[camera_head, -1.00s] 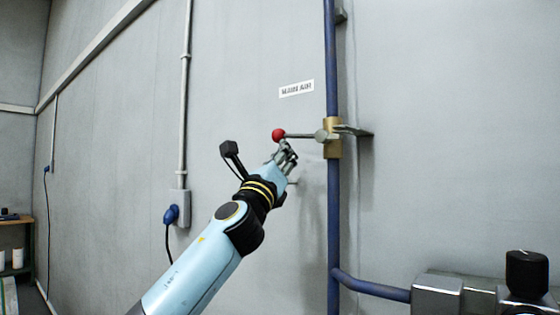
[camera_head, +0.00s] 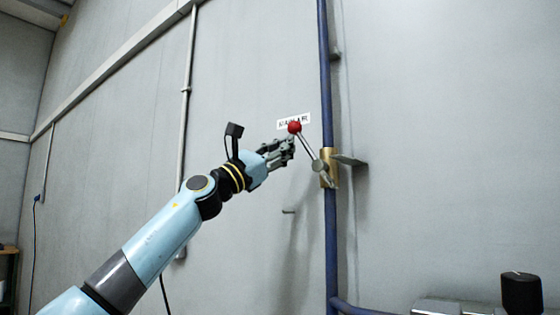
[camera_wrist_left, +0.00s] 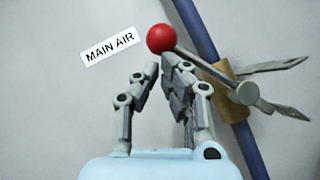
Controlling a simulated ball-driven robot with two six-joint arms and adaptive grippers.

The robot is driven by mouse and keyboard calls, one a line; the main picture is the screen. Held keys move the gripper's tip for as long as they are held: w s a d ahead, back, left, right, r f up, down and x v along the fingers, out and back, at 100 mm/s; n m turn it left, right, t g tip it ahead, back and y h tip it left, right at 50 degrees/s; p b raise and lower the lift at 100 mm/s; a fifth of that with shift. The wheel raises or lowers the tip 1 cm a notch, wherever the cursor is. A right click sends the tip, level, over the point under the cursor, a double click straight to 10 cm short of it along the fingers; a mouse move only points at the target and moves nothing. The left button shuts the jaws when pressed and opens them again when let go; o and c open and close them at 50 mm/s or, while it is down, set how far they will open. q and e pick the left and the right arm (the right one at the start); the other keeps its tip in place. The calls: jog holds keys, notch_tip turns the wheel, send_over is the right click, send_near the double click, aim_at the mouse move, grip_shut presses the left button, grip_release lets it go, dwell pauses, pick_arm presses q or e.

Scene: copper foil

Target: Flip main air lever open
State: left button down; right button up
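The main air lever is a thin metal rod (camera_head: 306,146) with a red ball knob (camera_head: 294,127) at its free end. It slants up and left from a brass valve (camera_head: 327,168) on the blue pipe. The knob also shows in the left wrist view (camera_wrist_left: 161,38). My left gripper (camera_head: 288,143) is just below the knob, on the left side of the rod. In the left wrist view its fingertips (camera_wrist_left: 158,66) come close together right under the knob, with nothing seen between them. Whether they touch the knob is hard to tell. My right gripper is out of view.
A white MAIN AIR label (camera_wrist_left: 108,47) is on the grey wall behind the knob. The blue pipe (camera_head: 331,240) runs vertically right of the gripper. A small peg (camera_head: 288,211) sticks out of the wall below. A black knob (camera_head: 522,292) stands at lower right.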

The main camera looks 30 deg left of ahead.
aim_at(298, 127)
pick_arm(q)
jog(key=m+g+h, duration=0.1)
jog(key=d+r+m+g, duration=0.1)
jog(key=m, duration=0.1)
jog(key=r+m+g+h, duration=0.1)
jog(key=m, duration=0.1)
jog(key=shift+s+d+r+h, duration=0.1)
jog(key=shift+d+r+h, duration=0.1)
jog(key=shift+d+h, duration=0.15)
jog(key=shift+d+r+m+g+h, duration=0.25)
jog(key=shift+d+m+g, duration=0.3)
jog(key=shift+m, duration=0.45)
jog(key=shift+d+r+m+g+h, duration=0.1)
jog(key=shift+d+r+m+g, duration=0.2)
jog(key=shift+d+m+g, duration=0.5)
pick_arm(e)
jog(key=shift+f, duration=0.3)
pick_arm(q)
jog(key=shift+a, duration=0.3)
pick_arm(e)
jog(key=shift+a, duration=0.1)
